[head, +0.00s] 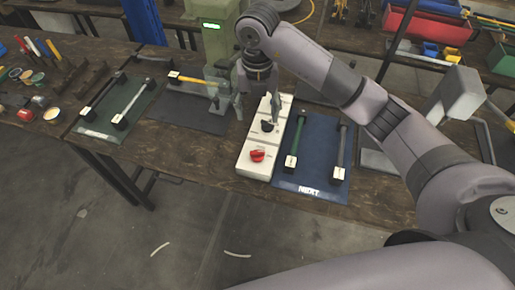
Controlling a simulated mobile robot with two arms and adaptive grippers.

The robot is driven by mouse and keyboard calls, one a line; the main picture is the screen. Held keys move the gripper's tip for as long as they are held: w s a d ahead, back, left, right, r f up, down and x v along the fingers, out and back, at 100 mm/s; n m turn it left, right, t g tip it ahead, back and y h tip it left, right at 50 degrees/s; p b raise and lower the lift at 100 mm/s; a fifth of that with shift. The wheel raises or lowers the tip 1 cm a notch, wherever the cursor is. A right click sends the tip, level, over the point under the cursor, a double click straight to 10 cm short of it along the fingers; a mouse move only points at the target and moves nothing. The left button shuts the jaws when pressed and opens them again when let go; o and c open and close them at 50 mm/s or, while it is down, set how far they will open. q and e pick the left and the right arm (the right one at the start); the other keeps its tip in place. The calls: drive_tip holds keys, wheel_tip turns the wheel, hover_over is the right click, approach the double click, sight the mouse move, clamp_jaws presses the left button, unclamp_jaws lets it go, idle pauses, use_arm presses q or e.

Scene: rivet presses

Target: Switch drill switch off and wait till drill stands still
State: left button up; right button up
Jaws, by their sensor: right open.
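A white switch box (250,172) lies on the wooden bench in front of the green machine (215,48). It carries a red knob (257,155) near its front end and a black knob (268,127) behind it. Which knob is the drill switch I cannot tell. My right gripper (273,116) points down over the box, open, its fingertips close to the black knob; whether they touch it is unclear. The machine has a lit green display (211,26). Whether its drill turns cannot be seen; my wrist partly hides this area. My left gripper is not in view.
Right of the box lies a blue mat (312,180) marked NEXT with two rod parts. Left are a dark mat (187,118) with a yellow-handled part (195,80) and a green mat (95,128) with rod parts. A grey stand (455,95) is at the right.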

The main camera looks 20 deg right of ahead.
sight(257, 152)
wheel_tip(257, 152, down, 16)
drive_tip(key=p, duration=0.4)
drive_tip(key=shift+f, duration=0.65)
drive_tip(key=shift+c, duration=0.6)
drive_tip(key=c, duration=1)
drive_tip(key=shift+c, duration=0.2)
